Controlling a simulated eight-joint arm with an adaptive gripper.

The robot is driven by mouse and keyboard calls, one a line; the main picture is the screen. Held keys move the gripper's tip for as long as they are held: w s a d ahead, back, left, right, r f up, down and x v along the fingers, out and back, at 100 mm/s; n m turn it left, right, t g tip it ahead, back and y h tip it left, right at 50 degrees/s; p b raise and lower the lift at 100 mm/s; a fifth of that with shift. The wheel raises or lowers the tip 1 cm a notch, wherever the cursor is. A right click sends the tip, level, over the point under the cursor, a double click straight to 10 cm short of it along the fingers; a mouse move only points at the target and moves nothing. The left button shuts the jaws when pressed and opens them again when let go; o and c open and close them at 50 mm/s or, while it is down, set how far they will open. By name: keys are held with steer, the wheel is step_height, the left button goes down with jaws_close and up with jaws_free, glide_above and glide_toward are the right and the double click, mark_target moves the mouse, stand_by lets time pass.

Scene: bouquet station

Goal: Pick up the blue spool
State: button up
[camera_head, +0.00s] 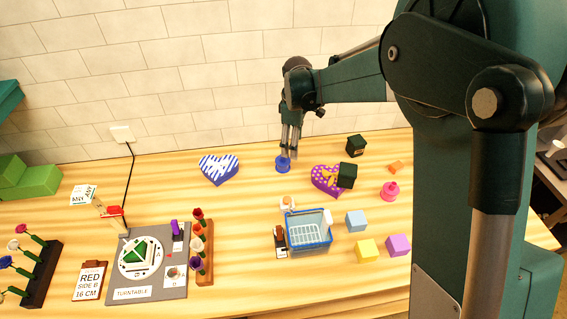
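The blue spool (283,166) stands upright on the wooden table near the wall, between two heart-shaped things. My gripper (290,152) points down from above, with its fingertips at the top of the spool. The fingers overlap the spool's upper part in this view. The view is too small to show whether they touch it or how wide they are spread.
A blue-and-white heart (219,169) lies left of the spool. A purple dotted heart (325,181) and dark boxes (355,145) are to the right. A pink spool (389,190), a blue basket (309,233) and a turntable board (176,283) are nearer.

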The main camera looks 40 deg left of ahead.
mark_target(284, 160)
steer(key=shift+n, duration=0.4)
steer(key=shift+s+a+f, duration=0.4)
steer(key=shift+a+f, duration=0.3)
steer(key=shift+a, duration=0.15)
steer(key=shift+s+a+f, duration=0.4)
steer(key=shift+a+f, duration=0.25)
steer(key=shift+a, duration=0.2)
steer(key=shift+f, duration=1.3)
steer(key=shift+f, duration=0.15)
steer(key=shift+w+a+f+p, duration=0.15)
steer(key=shift+f+p, duration=0.15)
steer(key=shift+f, duration=2.15)
steer(key=c, duration=0.9)
